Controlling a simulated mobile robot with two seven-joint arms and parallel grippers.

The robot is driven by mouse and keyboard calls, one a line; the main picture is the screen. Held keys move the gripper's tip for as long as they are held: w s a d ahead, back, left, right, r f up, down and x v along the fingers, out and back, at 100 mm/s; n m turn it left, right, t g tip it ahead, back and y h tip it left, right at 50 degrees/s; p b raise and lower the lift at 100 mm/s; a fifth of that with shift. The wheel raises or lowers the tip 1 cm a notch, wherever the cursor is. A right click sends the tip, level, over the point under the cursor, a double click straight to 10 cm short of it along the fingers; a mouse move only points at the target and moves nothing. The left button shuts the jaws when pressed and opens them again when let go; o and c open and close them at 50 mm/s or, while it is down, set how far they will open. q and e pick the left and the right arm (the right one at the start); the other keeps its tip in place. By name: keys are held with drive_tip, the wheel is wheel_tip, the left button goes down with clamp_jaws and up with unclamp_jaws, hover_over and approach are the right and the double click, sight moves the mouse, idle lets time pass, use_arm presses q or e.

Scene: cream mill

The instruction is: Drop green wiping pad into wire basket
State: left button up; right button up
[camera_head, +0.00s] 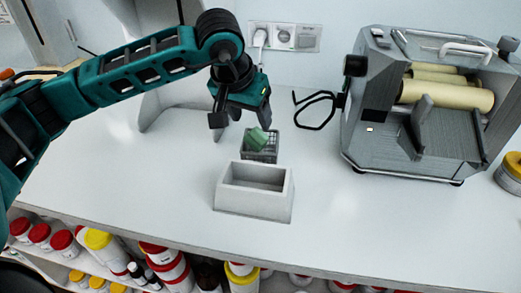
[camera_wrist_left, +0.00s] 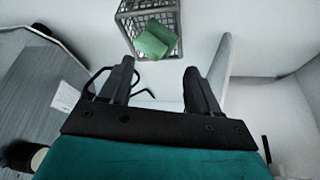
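The green wiping pad (camera_head: 257,139) sits tilted in the small grey wire basket (camera_head: 262,156), with part of it standing at or above the rim. The wrist view also shows the green pad (camera_wrist_left: 155,40) inside the basket (camera_wrist_left: 128,22), leaning toward one side. My left gripper (camera_head: 240,122) is open and empty, just above and behind the basket in the head view. Its two fingers (camera_wrist_left: 160,80) are wide apart in the wrist view, with nothing between them. My right gripper is in neither view.
A grey open box (camera_head: 254,200) stands directly in front of the basket. A wall socket (camera_head: 295,37) is behind. The white counter (camera_head: 130,185) is clear on the left.

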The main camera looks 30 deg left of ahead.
use_arm(q)
drive_tip(key=o, duration=0.3)
drive_tip(key=v, duration=1.3)
